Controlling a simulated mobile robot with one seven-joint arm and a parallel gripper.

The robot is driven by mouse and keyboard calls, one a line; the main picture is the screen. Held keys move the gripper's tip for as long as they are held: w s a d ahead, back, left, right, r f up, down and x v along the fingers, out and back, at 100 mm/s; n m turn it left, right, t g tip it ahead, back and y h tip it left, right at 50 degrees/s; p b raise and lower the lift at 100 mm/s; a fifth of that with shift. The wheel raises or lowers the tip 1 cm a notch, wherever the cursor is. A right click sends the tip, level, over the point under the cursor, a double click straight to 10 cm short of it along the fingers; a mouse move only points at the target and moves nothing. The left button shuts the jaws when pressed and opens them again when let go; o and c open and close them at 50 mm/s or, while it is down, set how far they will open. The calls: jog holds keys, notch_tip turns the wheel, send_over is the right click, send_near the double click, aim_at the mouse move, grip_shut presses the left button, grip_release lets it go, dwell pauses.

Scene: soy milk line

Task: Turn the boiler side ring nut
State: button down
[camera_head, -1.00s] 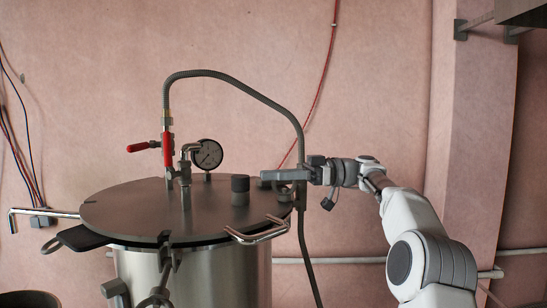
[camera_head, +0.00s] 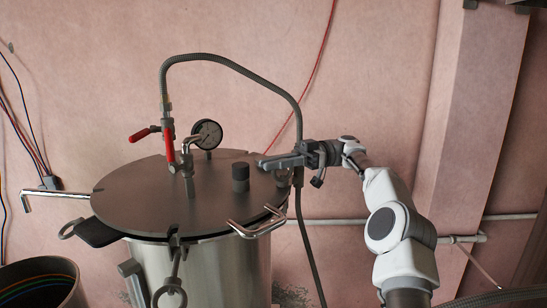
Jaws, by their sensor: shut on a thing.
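The steel boiler (camera_head: 215,270) stands at the centre left with a flat grey lid (camera_head: 140,190) on it. My gripper (camera_head: 270,162) reaches in from the right, its fingers pointing left over the lid's right rear edge. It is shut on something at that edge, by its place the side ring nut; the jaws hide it. Another ring nut (camera_head: 169,295) on a bolt hangs at the boiler's front, and a ring (camera_head: 68,231) shows at its left side.
A red-handled valve (camera_head: 168,143), a pressure gauge (camera_head: 208,134) and a dark knob (camera_head: 240,177) stand on the lid. A flexible hose (camera_head: 235,72) arches over and drops close behind my gripper. A bent handle (camera_head: 258,224) sticks out in front. An open pot (camera_head: 45,285) stands lower left.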

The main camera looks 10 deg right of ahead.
jog(key=shift+f, duration=0.25)
jog(key=c, duration=0.9)
grip_release()
jog(key=shift+r, duration=0.15)
